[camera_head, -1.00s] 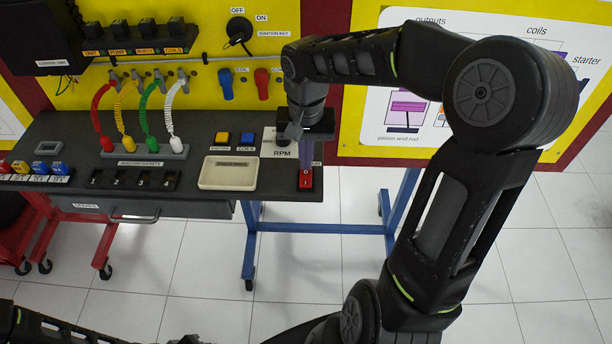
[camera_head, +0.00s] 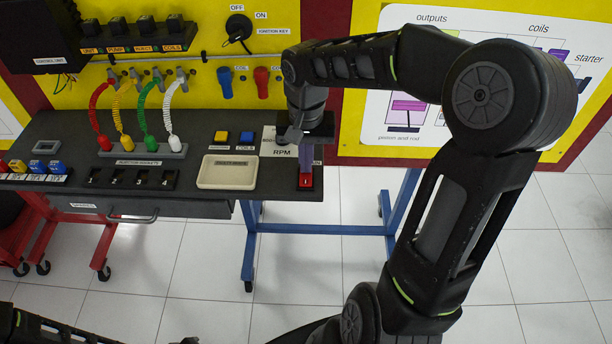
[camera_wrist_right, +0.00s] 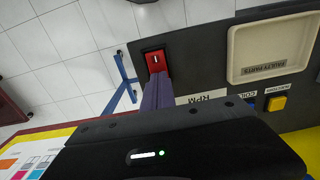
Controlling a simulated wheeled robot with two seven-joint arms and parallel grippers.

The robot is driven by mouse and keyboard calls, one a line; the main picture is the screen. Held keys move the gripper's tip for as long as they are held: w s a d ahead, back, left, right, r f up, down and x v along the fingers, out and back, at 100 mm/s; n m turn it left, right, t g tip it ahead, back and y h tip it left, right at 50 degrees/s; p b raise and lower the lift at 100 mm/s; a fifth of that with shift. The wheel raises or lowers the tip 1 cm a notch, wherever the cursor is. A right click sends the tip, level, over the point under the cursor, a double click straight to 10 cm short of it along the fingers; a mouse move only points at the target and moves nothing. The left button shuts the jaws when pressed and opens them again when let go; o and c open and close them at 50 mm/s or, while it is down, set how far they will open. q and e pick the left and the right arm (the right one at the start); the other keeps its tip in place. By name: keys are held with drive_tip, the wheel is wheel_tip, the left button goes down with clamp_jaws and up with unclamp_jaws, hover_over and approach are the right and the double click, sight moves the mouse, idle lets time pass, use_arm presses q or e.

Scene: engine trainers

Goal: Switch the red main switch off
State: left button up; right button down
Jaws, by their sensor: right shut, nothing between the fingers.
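The red main switch (camera_head: 306,183) is a rocker in a dark frame at the front right corner of the grey bench top. My right gripper (camera_head: 305,173) is shut and empty, pointing down, its fingertips at the far part of the switch. In the right wrist view the red switch (camera_wrist_right: 154,59) shows a white mark, and the purple-grey fingers (camera_wrist_right: 158,77) cover its near edge. They seem to touch it, but I cannot be sure. The fingers hide part of the rocker, so its position is unclear. My left gripper is out of view; only part of its arm shows at the lower left.
A cream tray (camera_head: 204,184) lies left of the switch, with yellow (camera_head: 221,136) and blue (camera_head: 246,137) buttons behind it. An RPM label (camera_head: 281,152) lies beside the gripper. An ignition key (camera_head: 238,28) is on the yellow panel. Open floor lies before the bench.

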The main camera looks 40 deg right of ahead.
drive_tip(key=shift+f, duration=0.2)
drive_tip(key=shift+r+p, duration=2.45)
drive_tip(key=shift+r, duration=1.1)
